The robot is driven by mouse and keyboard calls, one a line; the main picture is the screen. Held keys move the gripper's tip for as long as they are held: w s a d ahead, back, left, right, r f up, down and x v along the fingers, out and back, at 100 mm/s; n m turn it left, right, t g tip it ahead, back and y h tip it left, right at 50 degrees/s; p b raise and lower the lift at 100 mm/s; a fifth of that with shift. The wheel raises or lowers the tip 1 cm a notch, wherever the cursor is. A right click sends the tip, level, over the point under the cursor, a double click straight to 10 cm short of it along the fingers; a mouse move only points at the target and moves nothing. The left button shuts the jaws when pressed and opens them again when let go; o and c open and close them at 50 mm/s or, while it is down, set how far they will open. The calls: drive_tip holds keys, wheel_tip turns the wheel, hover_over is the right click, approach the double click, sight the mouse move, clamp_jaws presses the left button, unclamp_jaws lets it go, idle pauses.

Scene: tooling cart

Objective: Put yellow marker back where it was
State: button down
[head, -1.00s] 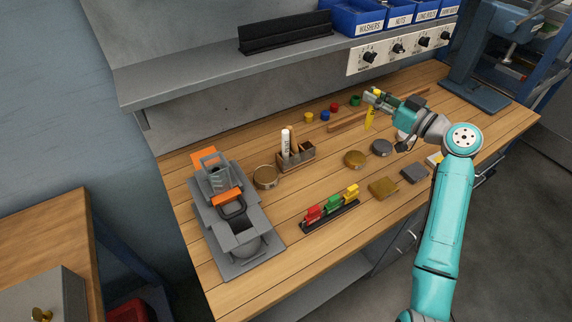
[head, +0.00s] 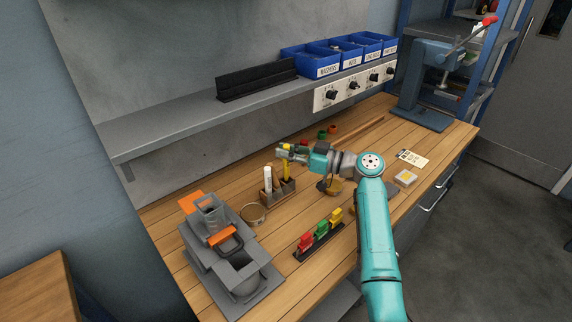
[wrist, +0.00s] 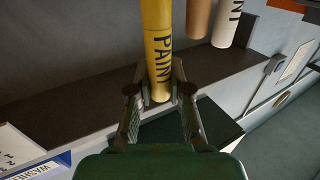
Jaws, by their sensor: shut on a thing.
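My gripper (head: 284,152) is shut on the yellow marker (head: 286,170), which hangs upright below the fingers. In the wrist view the marker (wrist: 157,45) shows the word PAINT between the fingertips (wrist: 155,88). In the head view its lower end overlaps the small brown holder (head: 272,198); I cannot tell whether it is inside a slot or just above. A white marker (head: 267,178) stands upright in the holder's left part. In the wrist view the white marker (wrist: 228,22) and a tan marker (wrist: 198,16) are beside the yellow one.
A round tin (head: 253,213) and a grey fixture with orange parts (head: 226,245) are left of the holder. A rack with red, green and yellow pieces (head: 318,245) lies in front. A shelf (head: 190,115) with blue bins (head: 318,63) runs behind.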

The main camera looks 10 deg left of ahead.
sight(287, 177)
drive_tip(key=shift+f, duration=1.9)
drive_tip(key=shift+f, duration=0.1)
drive_tip(key=c, duration=1.4)
unclamp_jaws()
drive_tip(key=shift+o, duration=0.2)
drive_tip(key=shift+d, duration=0.15)
drive_tip(key=s+d, duration=0.1)
drive_tip(key=d, duration=0.6)
drive_tip(key=shift+s, duration=0.2)
drive_tip(key=shift+d, duration=0.2)
